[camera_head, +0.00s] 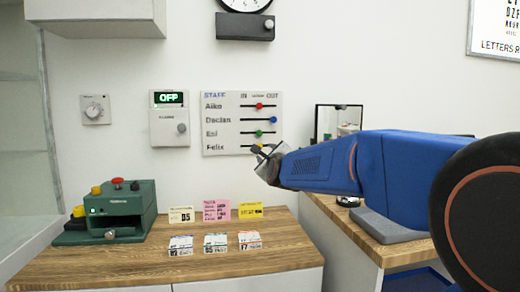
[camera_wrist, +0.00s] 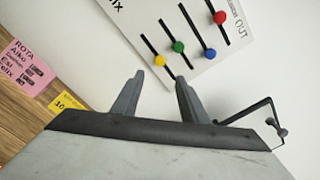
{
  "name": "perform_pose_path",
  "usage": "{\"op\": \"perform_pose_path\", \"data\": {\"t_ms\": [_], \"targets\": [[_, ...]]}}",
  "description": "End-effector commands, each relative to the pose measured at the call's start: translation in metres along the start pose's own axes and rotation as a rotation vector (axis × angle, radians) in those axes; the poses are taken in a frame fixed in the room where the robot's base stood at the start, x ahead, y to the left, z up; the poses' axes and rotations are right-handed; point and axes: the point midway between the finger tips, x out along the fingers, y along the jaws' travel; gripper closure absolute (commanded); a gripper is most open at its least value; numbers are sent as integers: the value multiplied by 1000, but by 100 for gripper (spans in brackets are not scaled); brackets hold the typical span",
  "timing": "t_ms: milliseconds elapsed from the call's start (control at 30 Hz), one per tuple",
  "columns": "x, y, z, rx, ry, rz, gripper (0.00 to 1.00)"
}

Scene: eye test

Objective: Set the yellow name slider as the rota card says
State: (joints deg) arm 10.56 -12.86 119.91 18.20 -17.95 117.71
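The white staff board (camera_head: 222,140) on the wall has four names, each with a slot running from IN to OUT. The yellow slider (camera_wrist: 159,61) is on the bottom row, Felix, and sits between the slot's ends; in the head view it shows (camera_head: 256,147) close to my gripper. My gripper (camera_wrist: 160,78) is open and empty, its fingertips apart on either side of the line to the yellow knob. I cannot tell how much gap remains. The pink rota card (camera_head: 216,210) stands on the wooden counter; its entries are too small to read, also in the wrist view (camera_wrist: 25,65).
The red (camera_wrist: 220,17), green (camera_wrist: 178,46) and blue (camera_wrist: 208,55) sliders are on neighbouring rows; blue is at the OUT end. Several cards and a green machine (camera_head: 122,205) stand on the counter (camera_head: 150,262). A black-framed mirror-like panel (camera_head: 338,118) is right of the board.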

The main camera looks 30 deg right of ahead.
Motion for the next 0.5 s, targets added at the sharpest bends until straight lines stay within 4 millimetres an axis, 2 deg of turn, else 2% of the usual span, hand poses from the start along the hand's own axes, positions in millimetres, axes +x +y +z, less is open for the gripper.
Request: {"op": "perform_pose_path", "data": {"t_ms": [500], "targets": [[79, 1, -1, -1, 1, 2, 60]]}}
